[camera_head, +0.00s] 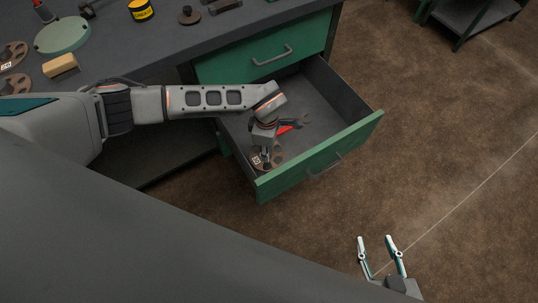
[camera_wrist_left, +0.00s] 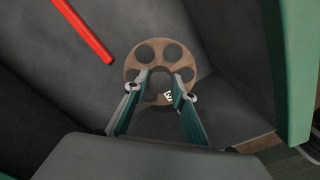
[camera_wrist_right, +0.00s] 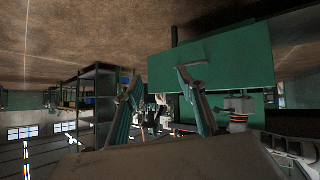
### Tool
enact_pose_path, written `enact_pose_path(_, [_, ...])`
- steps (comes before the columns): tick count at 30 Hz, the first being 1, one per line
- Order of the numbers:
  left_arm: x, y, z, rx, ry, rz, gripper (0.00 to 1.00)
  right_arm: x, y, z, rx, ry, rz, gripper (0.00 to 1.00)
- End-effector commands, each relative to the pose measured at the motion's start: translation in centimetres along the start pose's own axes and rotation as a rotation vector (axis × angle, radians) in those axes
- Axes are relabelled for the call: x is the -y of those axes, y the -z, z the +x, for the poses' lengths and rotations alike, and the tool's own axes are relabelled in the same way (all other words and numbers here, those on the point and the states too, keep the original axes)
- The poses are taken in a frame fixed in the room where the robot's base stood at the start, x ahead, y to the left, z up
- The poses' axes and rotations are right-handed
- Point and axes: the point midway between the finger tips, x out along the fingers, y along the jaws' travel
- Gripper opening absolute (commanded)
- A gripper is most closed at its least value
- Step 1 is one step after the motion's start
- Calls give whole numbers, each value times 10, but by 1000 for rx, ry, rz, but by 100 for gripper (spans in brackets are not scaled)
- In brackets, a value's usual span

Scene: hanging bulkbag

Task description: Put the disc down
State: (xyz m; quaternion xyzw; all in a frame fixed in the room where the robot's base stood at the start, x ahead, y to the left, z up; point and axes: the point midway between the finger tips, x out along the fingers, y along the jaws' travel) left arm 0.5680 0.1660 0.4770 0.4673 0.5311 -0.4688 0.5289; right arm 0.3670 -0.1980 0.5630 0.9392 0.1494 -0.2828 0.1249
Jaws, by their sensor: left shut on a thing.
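The brown disc (camera_head: 277,156) with several round holes is inside the open green drawer (camera_head: 325,156), near its front left corner. In the left wrist view the disc (camera_wrist_left: 159,61) shows flat-on, with a small white label by the fingers. My left gripper (camera_head: 265,153) points down into the drawer and is shut on the disc's middle. Its fingers (camera_wrist_left: 163,84) hide part of the disc. I cannot tell whether the disc touches the drawer floor. My right gripper (camera_head: 376,239) is open and empty, out over the brown floor; its spread fingers (camera_wrist_right: 157,82) show in the right wrist view.
A red-handled tool (camera_head: 285,129) lies in the drawer behind the gripper; its red handle (camera_wrist_left: 85,32) also shows in the left wrist view. The workbench (camera_head: 150,50) carries a green round plate (camera_head: 62,36), a wooden block (camera_head: 60,66) and more discs. The drawer's right side is clear.

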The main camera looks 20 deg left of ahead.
Motion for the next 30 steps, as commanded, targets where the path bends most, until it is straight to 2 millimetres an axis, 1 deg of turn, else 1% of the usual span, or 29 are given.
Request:
enact_pose_path(3, [-1, -1, 3, 3, -3, 1, 0, -1, 4, 0, -7, -1, 0, 40])
enact_pose_path(5, [-1, -1, 7, 3, -2, 1, 0, 0, 2, 0, -5, 0, 1, 40])
enact_pose_path(8, [1, -1, 22, 3, 3, 1, 0, 3, -7, 0, 8, 6, 4, 40])
enact_pose_path(11, [3, -1, 42, 1, 8, 1, 0, 6, -16, 1, 24, 13, 7, 40])
enact_pose_path(13, [4, -1, 54, 2, 9, 0, 0, 7, -15, 0, 19, 16, 11, 40])
enact_pose_path(15, [2, -1, 61, 1, 5, 0, 0, 9, -6, 1, 0, 19, 20, 40])
enact_pose_path(19, [-2, -1, 59, 2, -3, 1, 0, 10, 14, 3, -42, 22, 28, 40])
enact_pose_path(21, [-2, -1, 58, 3, -5, 1, 0, 10, 19, 4, -52, 22, 30, 40])
enact_pose_path(28, [-2, -1, 61, 2, -4, 2, 0, 12, 13, 4, -40, 23, 30, 40])
enact_pose_path(29, [-1, -1, 62, 1, -3, 1, 30, 12, 12, 4, -39, 23, 30, 40])
enact_pose_path(30, [-2, -1, 61, 2, -3, 1, 41, 12, 12, 4, -37, 23, 29, 40])
